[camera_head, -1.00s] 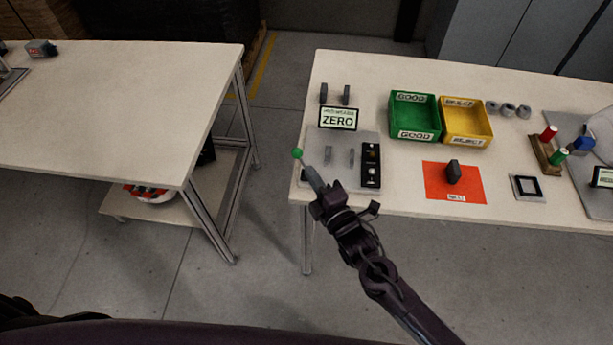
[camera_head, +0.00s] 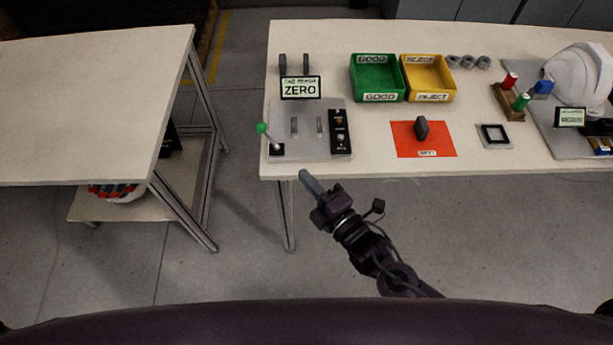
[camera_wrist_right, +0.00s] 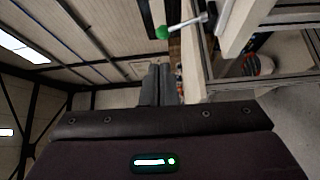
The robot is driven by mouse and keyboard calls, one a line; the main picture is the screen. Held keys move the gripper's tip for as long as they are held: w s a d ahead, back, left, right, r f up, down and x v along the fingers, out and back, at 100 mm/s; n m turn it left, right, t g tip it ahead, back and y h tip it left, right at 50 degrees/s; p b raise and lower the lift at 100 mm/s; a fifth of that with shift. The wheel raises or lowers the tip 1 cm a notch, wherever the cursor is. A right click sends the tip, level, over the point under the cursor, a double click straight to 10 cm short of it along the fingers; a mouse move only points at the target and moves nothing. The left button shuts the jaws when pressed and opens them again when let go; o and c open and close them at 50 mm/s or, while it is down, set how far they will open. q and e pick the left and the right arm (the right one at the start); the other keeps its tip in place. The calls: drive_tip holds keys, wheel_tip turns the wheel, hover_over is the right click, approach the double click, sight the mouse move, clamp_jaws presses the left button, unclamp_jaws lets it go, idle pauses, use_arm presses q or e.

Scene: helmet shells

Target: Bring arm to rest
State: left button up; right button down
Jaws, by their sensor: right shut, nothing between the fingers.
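My right gripper (camera_head: 308,180) is in front of the table's near edge, over the floor, and apart from everything. It is shut and empty; its two fingers (camera_wrist_right: 160,85) lie together in the right wrist view. The right arm comes up from the lower right. The green-knobbed lever (camera_head: 262,129) stands on the grey fixture plate (camera_head: 307,145), just beyond the gripper; its green ball (camera_wrist_right: 163,32) also shows in the right wrist view. My left gripper is not in view.
The right table (camera_head: 370,165) holds a ZERO display (camera_head: 300,87), a green bin (camera_head: 377,85), a yellow bin (camera_head: 428,85), an orange mat (camera_head: 405,145) with a dark block (camera_head: 421,127), and a white helmet shell (camera_head: 575,75). Another table (camera_head: 90,110) stands left. Floor between is clear.

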idle(0.3)
drive_tip(key=s+d+f+m+g+h, duration=0.1)
drive_tip(key=d+f+m+g+h, duration=0.45)
drive_tip(key=f, duration=0.85)
drive_tip(key=s+d+f+m+t+h, duration=0.15)
drive_tip(key=d+f+m, duration=0.35)
drive_tip(key=d+f, duration=0.7)
drive_tip(key=s+d+f+m+g+h, duration=0.3)
drive_tip(key=s+f+m+g, duration=0.25)
drive_tip(key=s+f, duration=0.9)
drive_tip(key=s+f+m+g, duration=0.2)
drive_tip(key=s+f+m, duration=0.1)
drive_tip(key=s, duration=0.4)
drive_tip(key=s+f+m+g, duration=0.2)
drive_tip(key=s+f+m, duration=0.1)
drive_tip(key=s, duration=0.5)
drive_tip(key=shift+s+d+f+h, duration=0.2)
drive_tip(key=shift+d+f+h, duration=0.1)
drive_tip(key=shift+d+f, duration=0.2)
